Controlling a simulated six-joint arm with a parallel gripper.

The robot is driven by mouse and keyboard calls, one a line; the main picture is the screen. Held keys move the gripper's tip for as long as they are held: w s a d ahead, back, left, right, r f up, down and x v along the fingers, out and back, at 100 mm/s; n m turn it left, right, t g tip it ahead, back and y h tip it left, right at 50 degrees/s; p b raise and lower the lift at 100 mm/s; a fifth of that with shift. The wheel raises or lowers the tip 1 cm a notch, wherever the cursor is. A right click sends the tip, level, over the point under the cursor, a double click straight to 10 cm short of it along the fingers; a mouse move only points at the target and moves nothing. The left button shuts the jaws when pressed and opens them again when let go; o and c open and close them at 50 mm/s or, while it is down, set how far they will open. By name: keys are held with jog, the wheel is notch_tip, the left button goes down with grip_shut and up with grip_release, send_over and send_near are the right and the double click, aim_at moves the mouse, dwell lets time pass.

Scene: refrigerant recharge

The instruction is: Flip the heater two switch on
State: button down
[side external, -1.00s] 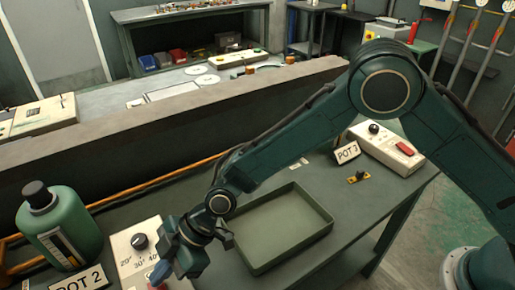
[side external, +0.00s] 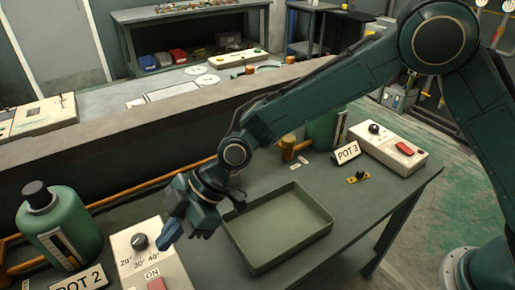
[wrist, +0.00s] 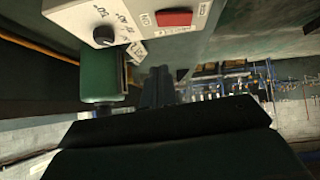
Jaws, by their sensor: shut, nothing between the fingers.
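The heater two box (side external: 178,268) is pale, with a black dial (side external: 140,241) and a red switch (side external: 156,284) below an ON label. It stands right of the POT 2 sign (side external: 78,281). The switch is cut by the lower picture edge, and I cannot tell which way it is tilted. My gripper (side external: 170,238) is shut and empty, in the air above the box's right side, apart from the switch. In the wrist view a box with dial (wrist: 103,35) and red switch (wrist: 174,17) shows upside down beyond my gripper's fingers (wrist: 157,88).
A green bottle (side external: 62,222) stands left of the box. An open green tray (side external: 290,255) lies to the right. Further right are the POT 3 sign (side external: 347,153) and another switch box (side external: 405,160). A low wall (side external: 120,150) with an orange pipe runs behind.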

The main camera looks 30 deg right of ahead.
jog(key=shift+w+v, duration=0.15)
jog(key=shift+v, duration=1)
jog(key=shift+w+v, duration=0.15)
jog(key=shift+v, duration=0.95)
jog(key=s+d+r+m+t+h, duration=0.1)
jog(key=s+d+r+m, duration=0.15)
jog(key=d+r, duration=0.4)
jog(key=s+d+r+m+t+h, duration=0.1)
jog(key=d+r+m+t+h, duration=0.15)
jog(key=d, duration=0.75)
jog(key=s+d+r+m+t+h, duration=0.1)
jog(key=d+r+m, duration=0.2)
jog(key=d+r, duration=0.35)
jog(key=s+d+f+m+h, duration=0.1)
jog(key=s+d+m+h, duration=0.3)
jog(key=s+d+m, duration=0.6)
jog(key=s+d, duration=0.8)
jog(key=shift+f, duration=0.2)
jog(key=shift+w+t+h, duration=0.1)
jog(key=shift+t+h, duration=0.15)
